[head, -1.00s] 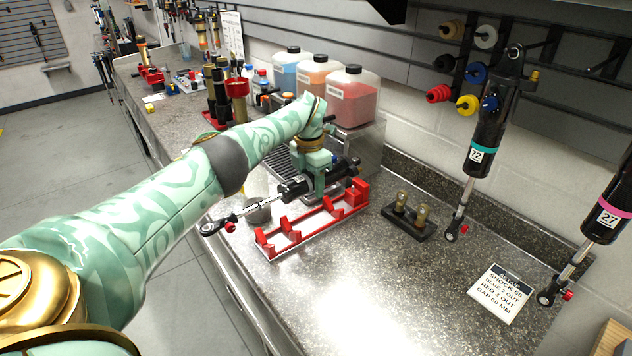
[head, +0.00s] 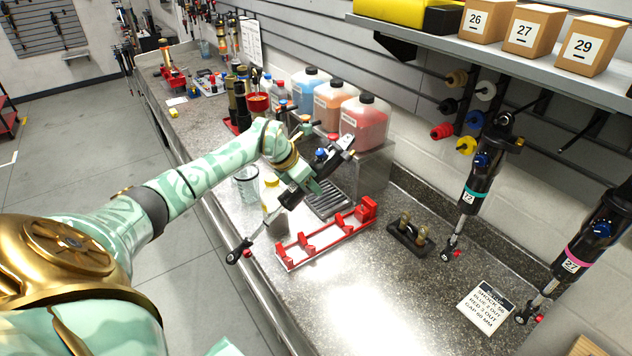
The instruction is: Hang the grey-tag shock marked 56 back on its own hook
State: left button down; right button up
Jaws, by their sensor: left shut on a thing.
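My left gripper (head: 308,184) is shut on a black shock (head: 290,197) with a silver rod. The shock is tilted, its rod end low at the left and its body end high at the right, above the counter and the red cradle (head: 325,238). Its number and tag colour cannot be read here. Shock 72 (head: 480,183), with a teal band, and shock 27 (head: 590,242), with a pink band, hang at the right. A bare dark hook (head: 580,132) shows between them on the wall. My right gripper is not in view.
A card (head: 487,306) headed shock 56 lies on the counter. A black block with brass pieces (head: 408,234) stands right of the cradle. Coloured fluid jugs (head: 364,122) stand behind the arm. A shelf with numbered boxes (head: 533,33) overhangs the hooks.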

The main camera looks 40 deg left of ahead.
pick_arm(q)
jog(key=s+r+t, duration=0.1)
jog(key=r, duration=0.1)
jog(key=s+r+t, duration=0.1)
jog(key=r, duration=0.1)
jog(key=s+a+r+t+h, duration=0.1)
jog(key=s+r+t, duration=0.1)
jog(key=shift+b, duration=0.4)
jog(key=s+a+r+t+h+b, duration=0.2)
jog(key=s+r+t+b, duration=0.3)
jog(key=b, duration=0.8)
jog(key=s+t, duration=0.2)
jog(key=shift+s+r+t, duration=0.15)
jog(key=shift+r+t, duration=0.15)
jog(key=shift+r, duration=0.05)
